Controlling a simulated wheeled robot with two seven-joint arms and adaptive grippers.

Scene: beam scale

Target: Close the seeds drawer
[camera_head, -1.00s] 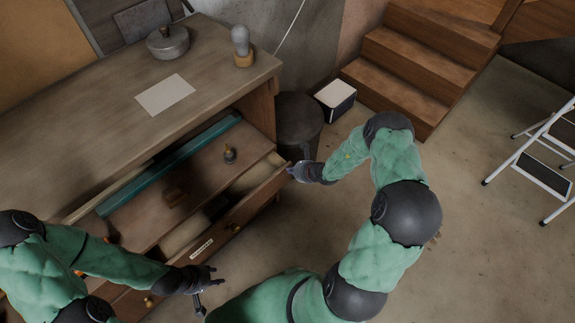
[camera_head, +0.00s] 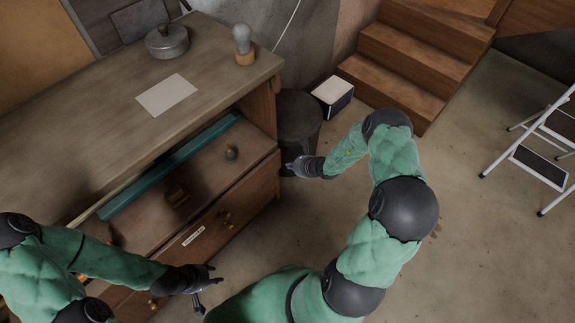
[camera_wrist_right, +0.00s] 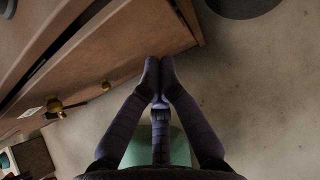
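The drawer with a pale label (camera_head: 193,235) on its front is in the wooden cabinet; the label is too small to read. Its front (camera_head: 250,195) sits level with the edge of the brown panel above, and no opening shows. A brass knob (camera_head: 225,216) is on that front; it also shows in the right wrist view (camera_wrist_right: 56,106). My right gripper (camera_head: 291,166) is at the drawer's right end; its fingertips meet in the right wrist view (camera_wrist_right: 160,72), with nothing between them. My left gripper (camera_head: 207,282) is in front of the cabinet, empty, its fingers spread.
The cabinet top (camera_head: 100,130) bears a metal pot (camera_head: 167,43), a paper sheet (camera_head: 167,95) and a bulb-shaped object (camera_head: 243,45). A dark bin (camera_head: 300,115) stands beyond my right gripper. Wooden steps (camera_head: 410,60) are at the back.

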